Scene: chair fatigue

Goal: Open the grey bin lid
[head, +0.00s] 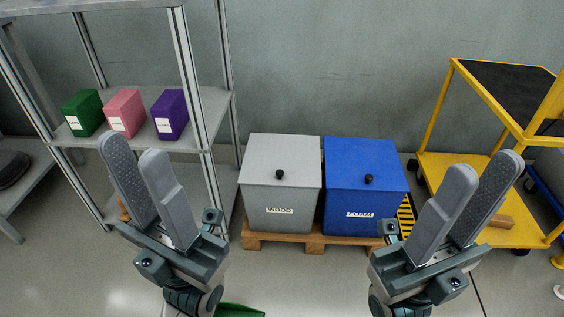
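The grey bin (280,202) stands in the middle of the head view, with a label reading "WOOD" on its front. Its flat grey lid (283,150) lies closed on top, with a small black knob (280,174) near the front edge. My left gripper (132,150) is at the left, in front of the shelf and apart from the bin. Its two fingers are spread and nothing is between them. My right gripper (486,165) is at the right, in front of the yellow cart. It is also open and empty.
A blue bin (364,195) labelled "FOAM" stands close beside the grey one, both on a wooden pallet (315,242). A metal shelf (205,100) with green, pink and purple boxes is at left. A yellow cart (450,165) is at right. The floor before the pallet is mostly clear.

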